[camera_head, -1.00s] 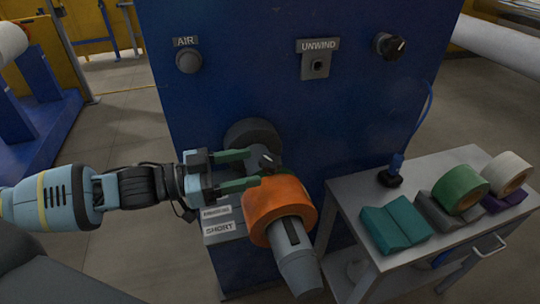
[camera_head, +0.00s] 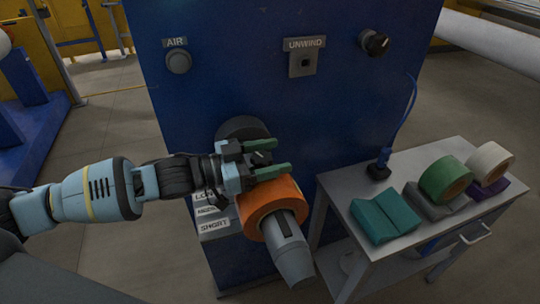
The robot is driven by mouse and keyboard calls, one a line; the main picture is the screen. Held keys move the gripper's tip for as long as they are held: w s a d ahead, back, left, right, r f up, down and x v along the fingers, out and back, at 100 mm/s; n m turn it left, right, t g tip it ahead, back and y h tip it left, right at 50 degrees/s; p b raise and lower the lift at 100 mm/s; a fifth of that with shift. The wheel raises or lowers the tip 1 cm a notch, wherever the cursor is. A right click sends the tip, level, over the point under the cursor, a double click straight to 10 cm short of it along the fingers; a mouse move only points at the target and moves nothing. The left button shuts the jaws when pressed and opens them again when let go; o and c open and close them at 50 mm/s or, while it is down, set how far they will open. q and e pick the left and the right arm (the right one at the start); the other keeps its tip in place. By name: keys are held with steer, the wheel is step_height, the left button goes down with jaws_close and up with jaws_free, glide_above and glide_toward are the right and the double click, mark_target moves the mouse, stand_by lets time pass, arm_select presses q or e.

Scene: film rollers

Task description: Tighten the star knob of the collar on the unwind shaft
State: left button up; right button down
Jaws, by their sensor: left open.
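The unwind shaft (camera_head: 293,262) sticks out of the blue machine face, grey with a tapered end. An orange roll (camera_head: 268,198) sits around it. A dark grey round part (camera_head: 240,127) shows behind the roll, against the machine; I cannot tell whether it is the collar. My left gripper (camera_head: 281,157) is open, just above and behind the roll, its two green fingers pointing right. The star knob is not clear now; the gripper and its fingers cover the place where a small dark knob showed. My right gripper is not in view.
A grey cart (camera_head: 333,200) stands close on the right, with teal blocks (camera_head: 385,216), a green roll (camera_head: 446,178) and a white roll (camera_head: 490,160). A blue cable runs down to it. An AIR button (camera_head: 178,62) and UNWIND panel (camera_head: 302,63) are above.

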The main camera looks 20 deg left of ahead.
arm_select(q)
steer(key=shift+c, duration=0.2)
steer(key=c, duration=0.9)
steer(key=shift+c, duration=0.2)
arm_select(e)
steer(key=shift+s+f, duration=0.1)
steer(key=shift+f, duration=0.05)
